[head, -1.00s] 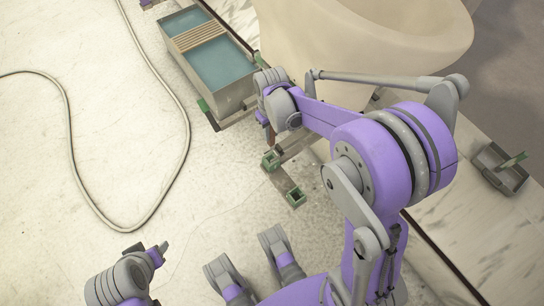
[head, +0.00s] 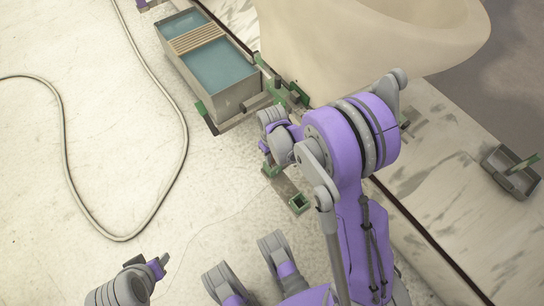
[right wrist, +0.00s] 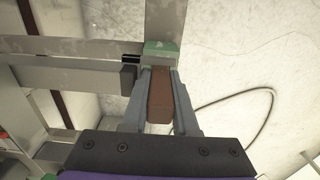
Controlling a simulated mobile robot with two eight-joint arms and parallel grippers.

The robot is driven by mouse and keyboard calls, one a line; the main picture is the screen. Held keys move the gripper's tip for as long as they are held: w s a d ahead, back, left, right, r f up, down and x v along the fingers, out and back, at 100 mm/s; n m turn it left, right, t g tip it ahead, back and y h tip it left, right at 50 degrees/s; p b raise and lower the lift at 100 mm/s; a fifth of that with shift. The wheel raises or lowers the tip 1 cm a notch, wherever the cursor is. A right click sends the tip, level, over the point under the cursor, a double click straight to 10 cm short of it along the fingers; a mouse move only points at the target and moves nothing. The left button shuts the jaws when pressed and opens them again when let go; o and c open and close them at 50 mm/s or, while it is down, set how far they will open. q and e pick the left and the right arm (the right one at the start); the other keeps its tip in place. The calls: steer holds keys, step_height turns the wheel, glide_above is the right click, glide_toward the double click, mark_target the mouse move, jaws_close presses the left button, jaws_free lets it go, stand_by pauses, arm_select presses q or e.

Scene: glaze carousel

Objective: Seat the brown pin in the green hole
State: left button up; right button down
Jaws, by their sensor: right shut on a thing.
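The brown pin (right wrist: 160,103) is between the grey fingers of my right gripper (right wrist: 162,98) in the right wrist view. My right gripper, also in the head view (head: 265,147), is shut on it. The pin's far end meets a green block (right wrist: 160,52) in the wrist view; I cannot tell whether it is inside a hole. In the head view one green block (head: 271,170) is just below the right gripper, partly covered. A second green block with a dark square opening (head: 299,203) sits nearer. My left gripper (head: 162,262) is at the lower left, away from the blocks; its opening is unclear.
A grey basin of blue-green water (head: 216,68) stands behind, beside a big cream bowl (head: 370,45). A small grey tray (head: 510,172) is at the right. A hose (head: 183,150) loops over the pale floor at left, where there is free room.

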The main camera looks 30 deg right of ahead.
steer(key=shift+f, duration=0.15)
steer(key=c, duration=1)
jaws_free()
steer(key=shift+o, duration=0.2)
